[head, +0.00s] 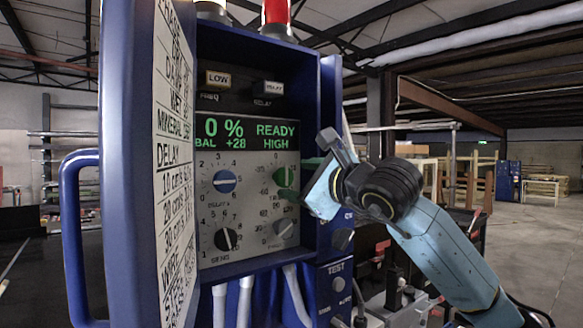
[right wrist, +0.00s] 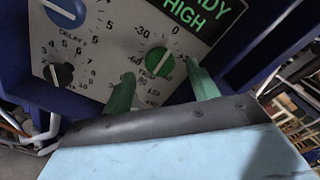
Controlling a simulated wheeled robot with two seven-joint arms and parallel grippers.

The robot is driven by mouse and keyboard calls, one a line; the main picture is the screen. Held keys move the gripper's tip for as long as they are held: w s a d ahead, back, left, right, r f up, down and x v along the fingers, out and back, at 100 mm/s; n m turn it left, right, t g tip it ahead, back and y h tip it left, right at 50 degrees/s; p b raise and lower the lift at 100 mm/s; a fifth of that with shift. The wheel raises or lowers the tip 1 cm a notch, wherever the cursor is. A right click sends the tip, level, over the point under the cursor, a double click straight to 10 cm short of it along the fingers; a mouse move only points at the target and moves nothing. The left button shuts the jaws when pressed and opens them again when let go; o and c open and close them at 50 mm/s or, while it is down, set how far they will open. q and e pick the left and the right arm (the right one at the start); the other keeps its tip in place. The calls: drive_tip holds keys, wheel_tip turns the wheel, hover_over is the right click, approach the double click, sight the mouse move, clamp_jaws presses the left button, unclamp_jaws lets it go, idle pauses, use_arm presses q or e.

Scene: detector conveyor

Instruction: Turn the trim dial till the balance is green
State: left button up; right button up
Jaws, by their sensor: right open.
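The trim dial (head: 283,176) is a green knob on the grey panel, at the right of the upper row. In the right wrist view the trim dial (right wrist: 159,62) shows whole, with a white pointer line and a printed scale around it. The display (head: 246,132) reads "0 %", "READY", "BAL +28" and "HIGH" in green letters. My right gripper (head: 300,179) is open close in front of the dial. In the right wrist view its green fingers (right wrist: 163,88) stand apart, with the dial between and beyond them. I cannot tell whether they touch it. My left gripper is not in view.
A blue knob (head: 224,181), a black knob (head: 226,239) and a grey knob (head: 284,228) share the panel. The blue housing wall (head: 330,110) stands just right of the panel. A blue door (head: 126,200) with a handle stands open at left.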

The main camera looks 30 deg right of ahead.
sight(281, 177)
drive_tip(key=shift+w+a+p, duration=0.1)
drive_tip(key=shift+w+p, duration=0.3)
drive_tip(key=shift+w, duration=1)
drive_tip(key=shift+c, duration=0.2)
drive_tip(key=c, duration=0.9)
